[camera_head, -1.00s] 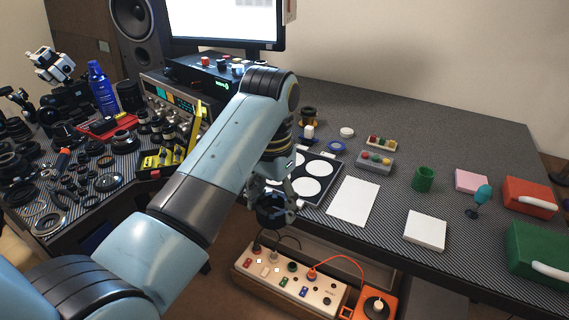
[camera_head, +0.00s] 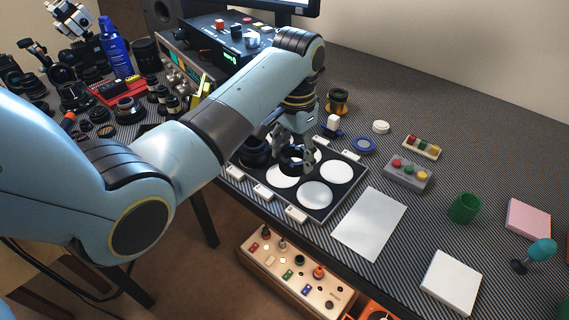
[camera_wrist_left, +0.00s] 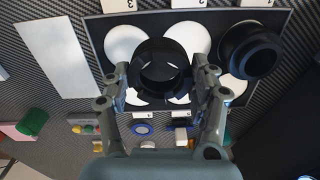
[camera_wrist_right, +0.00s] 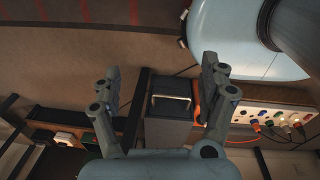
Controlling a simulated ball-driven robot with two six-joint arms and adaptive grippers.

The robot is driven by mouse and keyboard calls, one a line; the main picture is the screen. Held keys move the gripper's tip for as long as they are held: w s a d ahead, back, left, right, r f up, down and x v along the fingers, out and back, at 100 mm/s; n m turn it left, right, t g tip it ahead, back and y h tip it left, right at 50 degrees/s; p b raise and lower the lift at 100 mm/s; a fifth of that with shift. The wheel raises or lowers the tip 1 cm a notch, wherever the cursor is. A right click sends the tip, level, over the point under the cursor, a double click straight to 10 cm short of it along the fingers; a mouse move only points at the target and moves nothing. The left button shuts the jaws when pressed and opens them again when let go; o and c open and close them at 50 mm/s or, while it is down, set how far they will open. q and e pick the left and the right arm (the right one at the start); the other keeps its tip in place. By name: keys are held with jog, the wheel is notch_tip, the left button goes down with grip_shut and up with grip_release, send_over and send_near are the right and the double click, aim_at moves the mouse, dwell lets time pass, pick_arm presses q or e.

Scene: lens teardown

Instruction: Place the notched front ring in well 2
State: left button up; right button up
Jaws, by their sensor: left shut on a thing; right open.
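My left gripper (camera_head: 293,160) is shut on a black ring-shaped part, the front ring (camera_wrist_left: 160,68), gripped at both sides. The ring is over the middle of a black tray (camera_head: 338,205) with round white wells, and a white well (camera_head: 315,194) shows at its near right. I cannot tell whether the ring touches the tray. A larger black lens part (camera_wrist_left: 250,52) sits in the tray beside the ring; it also shows at the left in the head view (camera_head: 254,152). The small label tiles are hard to read. My right gripper (camera_wrist_right: 158,92) is open and empty, away from the tray.
A white sheet (camera_head: 370,223) lies right of the tray. Behind it are a blue ring (camera_head: 364,144), a brass-and-black part (camera_head: 338,101) and a button box (camera_head: 408,173). A green cup (camera_head: 464,208) stands farther right. A control panel (camera_head: 290,270) is below the table edge.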

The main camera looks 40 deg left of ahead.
aim_at(283, 176)
pick_arm(q)
jog(key=a+f, duration=0.1)
jog(key=w+a, duration=0.1)
jog(key=a+f, duration=0.1)
jog(key=a, duration=0.1)
jog(key=shift+w+f, duration=0.35)
jog(key=shift+f+b, duration=0.2)
jog(key=shift+b, duration=0.1)
notch_tip(283, 176, down, 4)
jog(key=shift+r+b, duration=0.25)
jog(key=shift+b, duration=0.05)
jog(key=shift+f, duration=0.15)
pick_arm(e)
jog(key=shift+w+d+f, duration=0.1)
jog(key=shift+w+f, duration=0.55)
jog(key=shift+w, duration=0.1)
pick_arm(q)
jog(key=o, duration=1.3)
pick_arm(e)
jog(key=shift+w, duration=0.1)
pick_arm(q)
notch_tip(283, 176, up, 12)
jog(key=shift+r+p, duration=0.1)
jog(key=shift+p, duration=0.8)
pick_arm(e)
jog(key=shift+w+r, duration=0.15)
jog(key=shift+r, duration=0.7)
